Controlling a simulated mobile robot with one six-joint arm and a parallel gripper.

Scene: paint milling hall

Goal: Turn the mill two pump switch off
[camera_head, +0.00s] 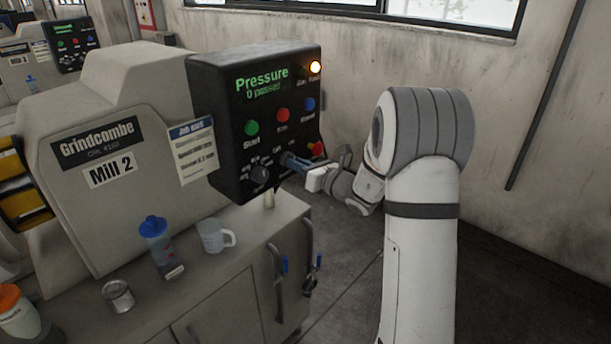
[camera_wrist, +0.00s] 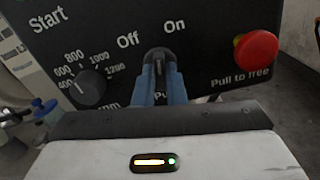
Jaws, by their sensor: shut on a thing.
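The Mill 2 control box (camera_head: 218,115) has a black front panel with a green "Pressure" display. In the wrist view, the pump switch (camera_wrist: 159,55) is a dark knob below the "Off" and "On" labels on that panel (camera_wrist: 215,25). My gripper (camera_wrist: 160,75) has its blue fingers shut on the switch knob, one on each side. Which label the knob points to is unclear. In the head view, my gripper (camera_head: 288,160) reaches the lower part of the panel from the right, and the switch is mostly hidden by it.
A speed dial (camera_wrist: 88,86) is left of the switch, and a red "Pull to free" button (camera_wrist: 256,52) is right of it. The lamp (camera_head: 315,67) glows amber. A blue-lidded bottle (camera_head: 157,245), a mug (camera_head: 215,236) and a can (camera_head: 118,296) stand on the cabinet top.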

